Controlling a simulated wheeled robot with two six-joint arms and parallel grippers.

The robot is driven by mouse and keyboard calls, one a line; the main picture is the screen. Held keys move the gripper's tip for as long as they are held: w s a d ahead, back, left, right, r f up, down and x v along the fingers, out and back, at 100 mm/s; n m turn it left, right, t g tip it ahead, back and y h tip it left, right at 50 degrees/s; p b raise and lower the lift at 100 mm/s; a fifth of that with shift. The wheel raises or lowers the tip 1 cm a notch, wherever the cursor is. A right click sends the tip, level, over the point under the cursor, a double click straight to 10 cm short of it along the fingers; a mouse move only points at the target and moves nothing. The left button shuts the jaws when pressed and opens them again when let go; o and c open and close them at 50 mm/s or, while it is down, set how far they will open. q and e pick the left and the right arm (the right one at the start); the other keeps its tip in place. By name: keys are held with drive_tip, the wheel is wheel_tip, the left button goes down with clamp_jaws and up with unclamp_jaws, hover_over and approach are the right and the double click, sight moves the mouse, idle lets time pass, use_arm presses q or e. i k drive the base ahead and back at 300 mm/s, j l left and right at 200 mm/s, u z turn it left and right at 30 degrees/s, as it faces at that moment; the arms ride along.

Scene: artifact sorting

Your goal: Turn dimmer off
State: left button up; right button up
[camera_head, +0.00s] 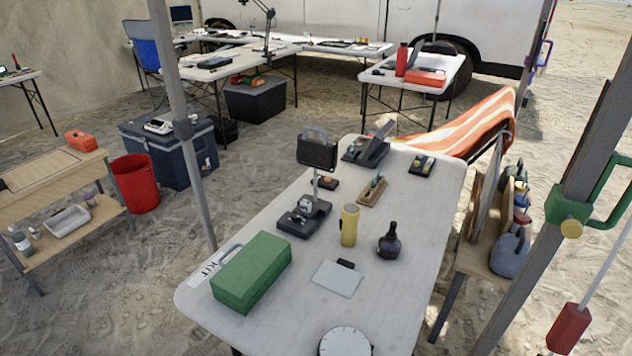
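No part is clearly marked as the dimmer, and I cannot tell for sure which thing it is. A black panel lamp (317,153) with a grey handle stands on a thin post on the white table. Its dark base (304,219) carries a small pale knob-like part (306,203), too small to read its setting. I cannot tell whether the lamp is lit. Neither of my grippers is in view.
The white table (408,285) also holds a green box (252,271), a yellow cylinder (349,225), a dark bottle (390,241), a grey clipboard (337,278) and a round white dial (345,342). Metal poles (183,120) rise at left and right. A red bin (136,184) stands left.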

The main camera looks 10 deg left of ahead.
sight(295, 216)
drive_tip(key=z, duration=0.3)
drive_tip(key=i+j+z, duration=0.1)
drive_tip(key=j+z, duration=0.3)
drive_tip(key=j, duration=0.25)
drive_tip(key=j+z, duration=0.45)
drive_tip(key=j, duration=0.2)
